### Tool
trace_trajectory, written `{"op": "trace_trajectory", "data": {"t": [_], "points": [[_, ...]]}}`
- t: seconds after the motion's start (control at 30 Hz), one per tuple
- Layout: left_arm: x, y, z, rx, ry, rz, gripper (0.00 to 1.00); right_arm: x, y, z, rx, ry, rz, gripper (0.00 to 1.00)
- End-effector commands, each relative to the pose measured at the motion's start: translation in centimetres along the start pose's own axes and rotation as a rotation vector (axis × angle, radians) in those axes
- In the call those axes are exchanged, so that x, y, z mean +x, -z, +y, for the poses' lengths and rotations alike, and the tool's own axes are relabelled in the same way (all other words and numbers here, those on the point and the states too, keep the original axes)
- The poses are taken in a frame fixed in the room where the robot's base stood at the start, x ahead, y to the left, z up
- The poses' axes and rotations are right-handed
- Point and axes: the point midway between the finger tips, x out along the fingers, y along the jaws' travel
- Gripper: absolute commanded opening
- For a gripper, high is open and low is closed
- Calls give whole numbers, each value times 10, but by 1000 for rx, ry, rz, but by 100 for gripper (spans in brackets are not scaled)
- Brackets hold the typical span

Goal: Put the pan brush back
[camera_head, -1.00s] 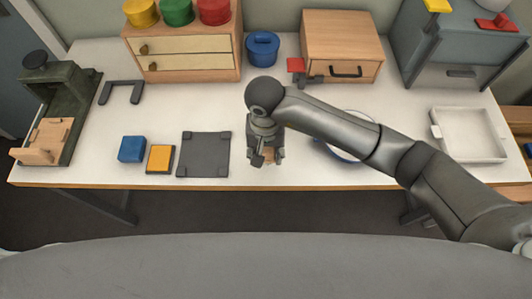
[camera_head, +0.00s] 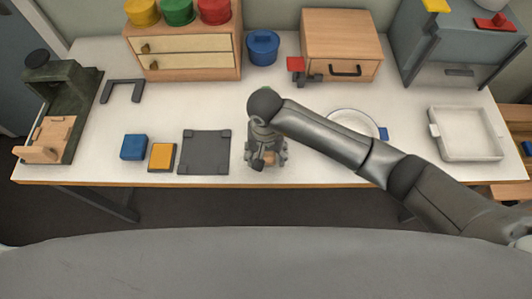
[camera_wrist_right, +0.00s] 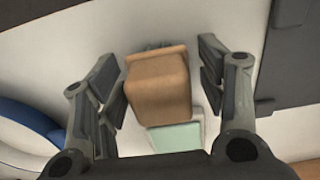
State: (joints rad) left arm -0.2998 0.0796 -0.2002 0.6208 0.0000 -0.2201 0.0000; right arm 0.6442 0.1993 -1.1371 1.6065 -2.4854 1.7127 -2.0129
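A wooden block with a dark bristly edge, which looks like the pan brush (camera_wrist_right: 158,88), stands between the fingers of my right gripper (camera_wrist_right: 165,85) in the right wrist view. The fingers are spread on either side, with a visible gap at the right finger. A pale green patch (camera_wrist_right: 175,137) shows just beside the block. In the head view my right gripper (camera_head: 266,160) is low over the front of the table, and only a bit of brown shows under it. My left gripper is out of view.
A dark square mat (camera_head: 205,153) lies left of the gripper, with an orange-topped block (camera_head: 161,157) and a blue block (camera_head: 133,147) beyond. A white round dish (camera_head: 352,119) is partly behind my arm. A white tray (camera_head: 468,153) is at right.

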Motion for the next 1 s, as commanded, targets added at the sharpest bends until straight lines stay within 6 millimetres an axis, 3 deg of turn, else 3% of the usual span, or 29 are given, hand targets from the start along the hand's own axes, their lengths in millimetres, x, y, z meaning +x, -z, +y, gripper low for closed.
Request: {"op": "trace_trajectory", "data": {"t": [0.43,0.8,1.0], "points": [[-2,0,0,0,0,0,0,-8,1,0,-1,2,3,68],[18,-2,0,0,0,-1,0,-81,2,0,-3,1,6,68],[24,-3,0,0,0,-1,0,-111,1,0,-1,0,3,68]]}}
